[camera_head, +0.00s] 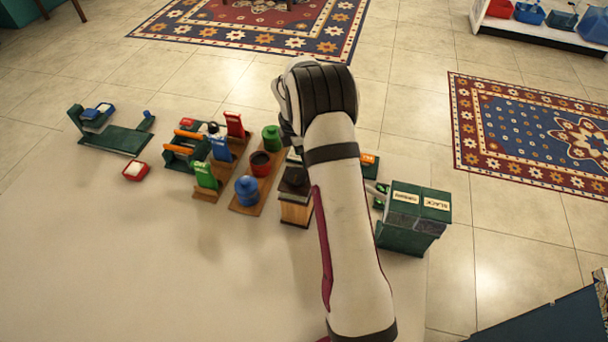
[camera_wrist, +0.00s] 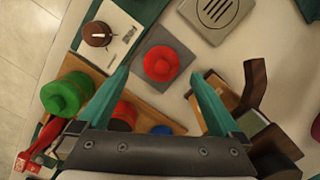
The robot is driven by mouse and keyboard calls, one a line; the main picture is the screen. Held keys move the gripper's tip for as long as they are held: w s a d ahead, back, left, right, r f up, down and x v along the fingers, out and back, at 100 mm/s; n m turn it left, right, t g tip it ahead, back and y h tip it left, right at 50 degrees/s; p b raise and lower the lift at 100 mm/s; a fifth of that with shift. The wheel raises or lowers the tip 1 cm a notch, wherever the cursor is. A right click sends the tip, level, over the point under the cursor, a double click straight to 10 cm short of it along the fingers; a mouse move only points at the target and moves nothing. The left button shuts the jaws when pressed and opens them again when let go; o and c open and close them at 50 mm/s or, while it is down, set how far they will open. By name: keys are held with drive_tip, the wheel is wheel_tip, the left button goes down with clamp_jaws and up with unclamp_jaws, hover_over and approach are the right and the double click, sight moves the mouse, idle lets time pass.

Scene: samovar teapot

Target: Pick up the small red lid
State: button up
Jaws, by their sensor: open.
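The small red lid (camera_wrist: 160,64), round with a raised knob, lies on a grey square pad (camera_wrist: 180,40) in the wrist view. My gripper (camera_wrist: 159,73) is open, with one teal finger left of the lid and one right of it in the picture. I see no contact between the fingers and the lid; the height gap is hard to tell. In the head view my arm hides the lid and the fingers.
A green canister (camera_wrist: 62,96), a red pot (camera_wrist: 123,112) and a blue canister (camera_wrist: 161,130) stand on a wooden board near my gripper's left side. A brown knob (camera_wrist: 97,33) sits at upper left, a slotted grey plate (camera_wrist: 212,12) above right. Dark wooden parts (camera_wrist: 256,85) stand at right.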

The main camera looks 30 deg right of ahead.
wheel_tip(320, 180, down, 5)
drive_tip(key=shift+s+d+r, duration=0.1)
drive_tip(key=shift+s+r, duration=0.05)
drive_tip(key=shift+r, duration=0.05)
drive_tip(key=c, duration=1.3)
